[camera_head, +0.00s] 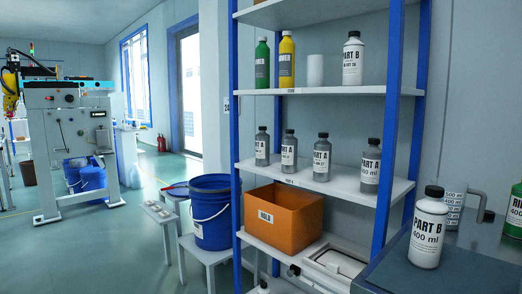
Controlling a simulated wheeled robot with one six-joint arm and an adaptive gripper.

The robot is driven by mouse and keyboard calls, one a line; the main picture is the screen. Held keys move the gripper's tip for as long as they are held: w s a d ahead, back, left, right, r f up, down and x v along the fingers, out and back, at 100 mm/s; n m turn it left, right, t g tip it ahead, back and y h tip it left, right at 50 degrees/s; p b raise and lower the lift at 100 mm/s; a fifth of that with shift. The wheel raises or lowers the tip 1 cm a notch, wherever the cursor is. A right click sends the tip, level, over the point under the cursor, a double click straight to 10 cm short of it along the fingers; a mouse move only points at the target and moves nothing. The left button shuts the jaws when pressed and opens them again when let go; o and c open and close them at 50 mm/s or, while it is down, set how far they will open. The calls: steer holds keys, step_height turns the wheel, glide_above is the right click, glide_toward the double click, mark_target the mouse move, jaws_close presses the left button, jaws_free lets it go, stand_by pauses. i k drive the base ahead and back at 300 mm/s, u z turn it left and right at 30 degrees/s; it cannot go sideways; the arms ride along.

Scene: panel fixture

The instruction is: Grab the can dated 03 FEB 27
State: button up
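My gripper is not in view. No date reading 03 FEB 27 is legible on any container. Several grey PART A bottles with dark caps stand upright on the middle shelf, including a left one (262,147), a taller one (321,158) and the rightmost (370,166); their small print is too small to read. A white PART B bottle (352,62) stands on the upper shelf, its small print also unclear. Another white PART B bottle (427,232), marked 400 ml, stands on the grey bench at right.
The upper shelf also holds a green bottle (262,64), a yellow bottle (286,62) and a plain white cylinder (315,71). An orange HOLD bin (284,215) sits on the lower shelf. Blue uprights (389,130) frame the shelves. A blue bucket (210,212) stands left; floor beyond is open.

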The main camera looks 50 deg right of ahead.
mark_target(289, 142)
steer(key=i, duration=2.1)
steer(key=z, duration=3.1)
